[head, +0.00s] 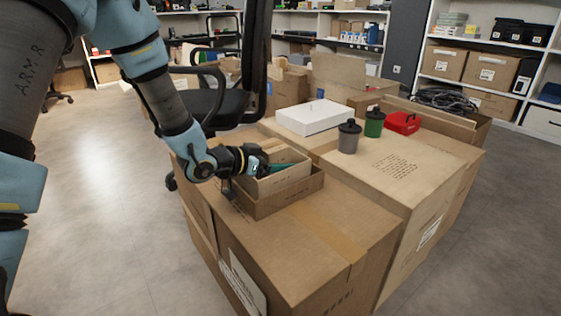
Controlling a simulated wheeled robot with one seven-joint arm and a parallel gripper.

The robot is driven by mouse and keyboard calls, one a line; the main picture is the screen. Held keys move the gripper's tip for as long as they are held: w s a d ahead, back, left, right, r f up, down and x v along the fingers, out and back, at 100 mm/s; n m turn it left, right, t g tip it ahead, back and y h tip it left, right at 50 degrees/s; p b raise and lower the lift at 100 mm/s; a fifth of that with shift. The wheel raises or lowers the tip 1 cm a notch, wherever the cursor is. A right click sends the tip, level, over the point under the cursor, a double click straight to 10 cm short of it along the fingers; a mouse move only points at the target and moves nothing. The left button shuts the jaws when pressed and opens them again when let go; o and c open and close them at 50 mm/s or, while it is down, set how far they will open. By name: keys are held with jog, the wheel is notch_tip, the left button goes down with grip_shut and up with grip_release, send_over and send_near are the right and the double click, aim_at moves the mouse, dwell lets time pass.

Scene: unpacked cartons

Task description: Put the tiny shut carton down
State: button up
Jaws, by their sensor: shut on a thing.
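My gripper (262,168) is at the left end of a small light-brown carton (278,182), shut on it as far as I can see. The small carton sits in or just above a shallow, darker open box (290,203) on top of a large carton (320,240). I cannot tell whether the small carton touches the bottom of the box. A teal piece shows by the gripper tips; I cannot tell what it belongs to. The fingertips are mostly hidden.
A white box (314,117), a grey canister (348,137), a green canister (374,123) and a red case (403,123) stand on the cartons behind. The front of the large carton's top is clear. An office chair (215,100) stands behind my arm.

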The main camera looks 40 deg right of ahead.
jog(key=shift+a+f, duration=0.1)
jog(key=shift+f, duration=0.35)
jog(key=o, duration=1.2)
jog(key=shift+f, duration=0.1)
jog(key=shift+o, duration=1.1)
jog(key=shift+a+f, duration=0.15)
jog(key=shift+r, duration=0.45)
jog(key=p+v, duration=0.1)
jog(key=v, duration=0.2)
jog(key=p+v, duration=0.1)
jog(key=v, duration=0.3)
jog(key=r+p+v, duration=0.1)
jog(key=v, duration=0.2)
jog(key=shift+r, duration=0.1)
jog(key=shift+p+v, duration=0.35)
jog(key=shift+v, duration=0.45)
